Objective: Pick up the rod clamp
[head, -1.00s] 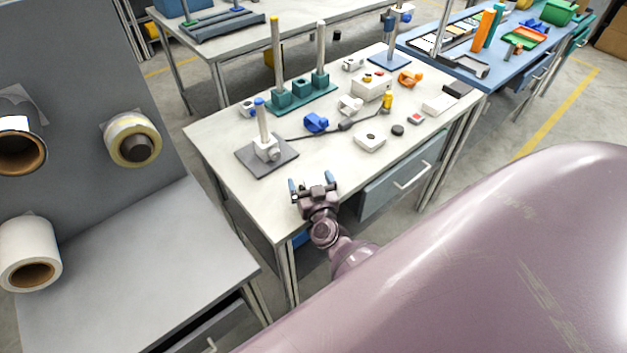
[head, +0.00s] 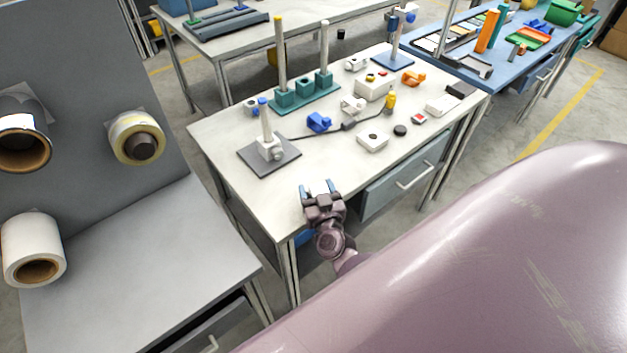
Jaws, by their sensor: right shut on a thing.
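My right gripper (head: 318,189) is at the front edge of the workbench, left of the drawer. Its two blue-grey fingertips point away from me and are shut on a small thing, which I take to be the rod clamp. The fingers and the gripper body mostly hide it, so its shape is unclear. Other small clamp-like parts lie further back on the bench: a blue one (head: 318,122), a white one (head: 352,105) and an orange one (head: 413,78). My left gripper is not in view.
A grey plate with a short upright rod (head: 266,135) stands behind the gripper. A teal base with two tall rods (head: 305,97) is further back. A cable, a white box (head: 374,88) and a white block (head: 372,141) lie to the right. The front left bench top is clear.

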